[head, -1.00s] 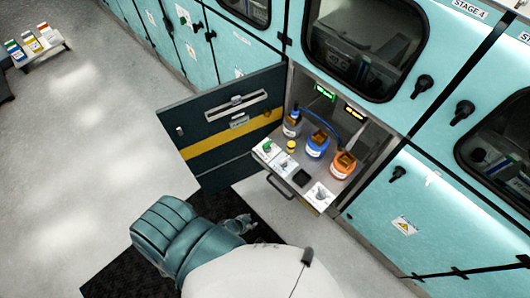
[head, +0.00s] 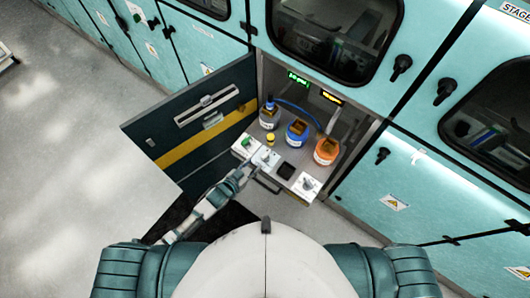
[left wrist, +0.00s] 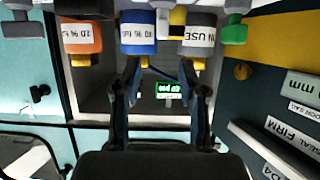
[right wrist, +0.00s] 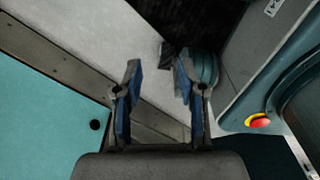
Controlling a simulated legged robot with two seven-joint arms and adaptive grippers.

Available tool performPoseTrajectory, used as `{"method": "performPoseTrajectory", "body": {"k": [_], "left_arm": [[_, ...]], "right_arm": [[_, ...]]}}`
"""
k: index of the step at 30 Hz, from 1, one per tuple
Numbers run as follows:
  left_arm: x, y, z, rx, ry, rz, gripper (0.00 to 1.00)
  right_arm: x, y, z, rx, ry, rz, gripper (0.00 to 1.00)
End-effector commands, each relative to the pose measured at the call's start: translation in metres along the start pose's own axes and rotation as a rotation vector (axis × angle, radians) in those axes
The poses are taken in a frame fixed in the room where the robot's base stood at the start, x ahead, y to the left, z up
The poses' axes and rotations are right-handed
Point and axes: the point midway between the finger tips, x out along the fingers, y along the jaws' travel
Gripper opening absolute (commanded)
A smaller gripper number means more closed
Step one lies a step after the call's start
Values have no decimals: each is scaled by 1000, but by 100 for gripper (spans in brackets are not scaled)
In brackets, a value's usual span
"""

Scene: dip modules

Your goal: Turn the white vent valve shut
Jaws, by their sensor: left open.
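The pulled-out white shelf in the open cabinet bay carries a green valve knob (head: 247,142), a white valve (head: 266,157) next to it, and another pale knob (head: 308,184) at the right end. Which pale one is the vent valve I cannot read. My left gripper (head: 245,169) is open and empty, at the shelf's front edge just beside the white valve; contact is not clear. In the left wrist view my left gripper (left wrist: 160,68) spreads below the bottles, with the green knob (left wrist: 235,33) at upper right. My right gripper (right wrist: 155,75) is open and empty, away from the shelf.
The dark cabinet door (head: 190,125) hangs open at left. A handle bar runs along the shelf front.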

Motion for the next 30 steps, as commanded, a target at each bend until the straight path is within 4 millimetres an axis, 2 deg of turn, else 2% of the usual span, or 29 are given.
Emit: {"method": "performPoseTrajectory", "body": {"k": [1,6,12,18,26,27,30], "left_arm": [[14,-1,0,0,1,-2,42],[54,0,0,1,1,-1,42],[89,0,1,0,0,-1,42],[105,0,0,1,0,-1,42],[106,0,0,0,-1,-1,42],[106,0,0,0,-1,-1,39],[106,0,1,0,-1,-1,14]], "right_arm": [[2,2,-2,-1,3,2,40],[6,3,-13,-1,20,4,40],[12,-2,-16,2,26,-3,40],[14,-9,-16,5,24,-10,40],[14,-6,-12,4,19,-6,40],[14,-5,-11,3,18,-5,40],[14,-4,-11,3,17,-4,40]]}}
